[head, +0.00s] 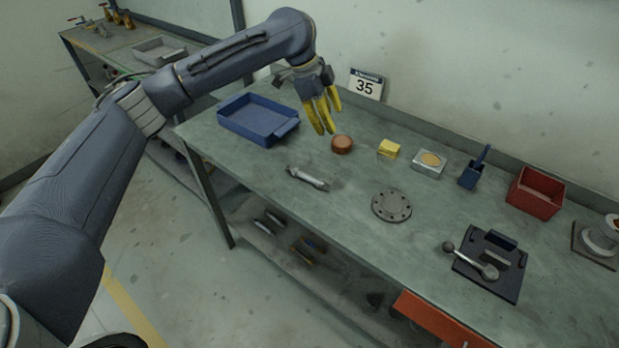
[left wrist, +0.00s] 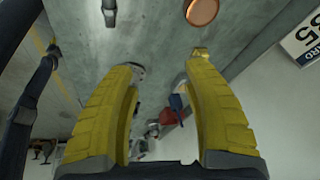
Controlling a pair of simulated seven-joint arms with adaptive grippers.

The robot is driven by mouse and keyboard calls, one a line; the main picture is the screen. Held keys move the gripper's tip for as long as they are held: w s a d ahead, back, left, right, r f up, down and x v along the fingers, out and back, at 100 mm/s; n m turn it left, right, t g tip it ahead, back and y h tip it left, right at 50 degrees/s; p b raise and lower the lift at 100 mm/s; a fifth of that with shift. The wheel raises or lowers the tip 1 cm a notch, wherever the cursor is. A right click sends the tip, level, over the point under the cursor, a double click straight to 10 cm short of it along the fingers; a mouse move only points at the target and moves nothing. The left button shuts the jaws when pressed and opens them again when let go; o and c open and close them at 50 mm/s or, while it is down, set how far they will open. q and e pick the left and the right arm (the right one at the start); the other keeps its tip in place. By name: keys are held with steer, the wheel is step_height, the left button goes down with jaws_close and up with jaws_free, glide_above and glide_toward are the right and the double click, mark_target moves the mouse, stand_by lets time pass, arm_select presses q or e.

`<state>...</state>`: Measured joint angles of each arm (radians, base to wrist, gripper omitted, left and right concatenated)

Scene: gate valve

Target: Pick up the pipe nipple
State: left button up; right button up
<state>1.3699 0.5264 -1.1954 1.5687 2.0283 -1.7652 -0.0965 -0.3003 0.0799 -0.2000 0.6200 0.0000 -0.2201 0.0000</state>
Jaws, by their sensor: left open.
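The pipe nipple (head: 308,178) looks like a short silvery metal cylinder lying on its side near the front edge of the green workbench (head: 350,205). A silvery cylinder that seems to be it also shows at the top left of the left wrist view (left wrist: 109,12). My left gripper (head: 322,128) has yellow fingers that point down above the back part of the bench, behind the nipple and apart from it. Its fingers are spread with nothing between them in the left wrist view (left wrist: 162,78). My right gripper is not in view.
Close to the left fingers is a round copper-brown piece (head: 342,145). A blue tray (head: 258,122) stands to the left. A grey flange (head: 391,206), yellow block (head: 389,148), red bin (head: 536,193) and black fixture (head: 489,265) are to the right. Bench around the nipple is clear.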

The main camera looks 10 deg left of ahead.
arm_select(q)
steer(key=s+a+m+g+y, duration=0.1)
steer(key=s+a+m+y, duration=0.25)
steer(key=a, duration=0.25)
glide_above(302, 173)
steer(key=shift+y, duration=0.35)
step_height(302, 173, down, 13)
steer(key=shift+d+r, duration=0.15)
steer(key=shift+r, duration=0.05)
steer(key=shift+a+f, duration=0.2)
steer(key=shift+f, duration=2.55)
steer(key=shift+o, duration=0.2)
jaws_close()
